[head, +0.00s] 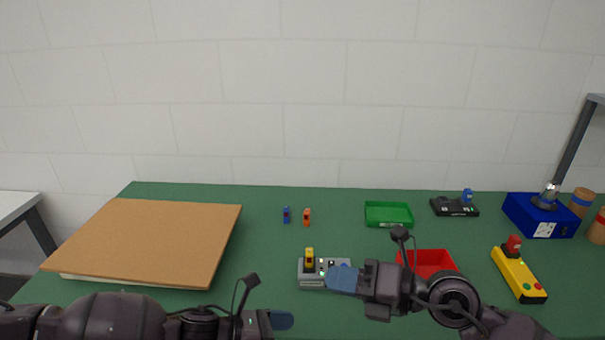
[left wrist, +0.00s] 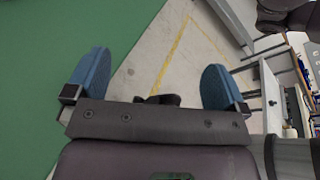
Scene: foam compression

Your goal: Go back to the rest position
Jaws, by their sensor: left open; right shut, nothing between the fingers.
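My right gripper (head: 343,279) has blue fingertips and is shut with nothing in it. In the head view it is in front of the grey device (head: 312,281) with a yellow part on top, and hides its right portion; whether they touch I cannot tell. My left gripper (head: 281,320) is at the bottom of the head view, near the front of the green table. In the left wrist view its two blue fingers (left wrist: 155,82) stand wide apart with nothing between them. Floor and the table's edge show beyond them.
A brown board (head: 150,240) on a pale slab lies at the left of the green table (head: 265,250). Small blue (head: 286,214) and orange (head: 307,217) items stand mid-table. A green tray (head: 388,214), red tray (head: 432,263), yellow button box (head: 519,274) and blue box (head: 540,217) occupy the right.

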